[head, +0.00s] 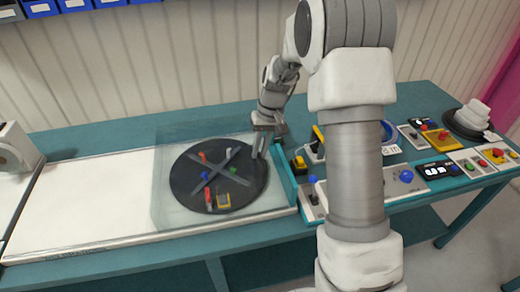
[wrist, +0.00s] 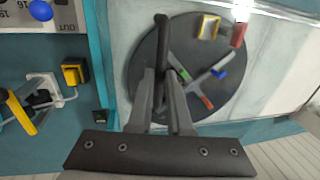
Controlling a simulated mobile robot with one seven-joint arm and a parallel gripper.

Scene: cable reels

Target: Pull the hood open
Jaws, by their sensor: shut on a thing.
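The hood (head: 165,190) is a clear see-through box over a dark round turntable (head: 258,185) on the bench. In the wrist view the turntable (wrist: 140,80) lies below my fingers. My gripper (head: 259,150) is at the hood's right side, pointing down. In the wrist view my gripper (wrist: 163,80) is shut on a dark upright bar, the hood's handle (wrist: 161,35). The fingers hide the handle's lower part. The hood still covers the turntable, which bears a cross of grey strips with coloured ends and a yellow-grey block (head: 224,201).
A white panel (head: 80,205) lies clear left of the hood. Right of it stand control boxes with buttons and levers, including a yellow-black switch (head: 299,163). A grey machine (head: 18,150) stands far left. Blue bins (head: 40,8) hang at the top left.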

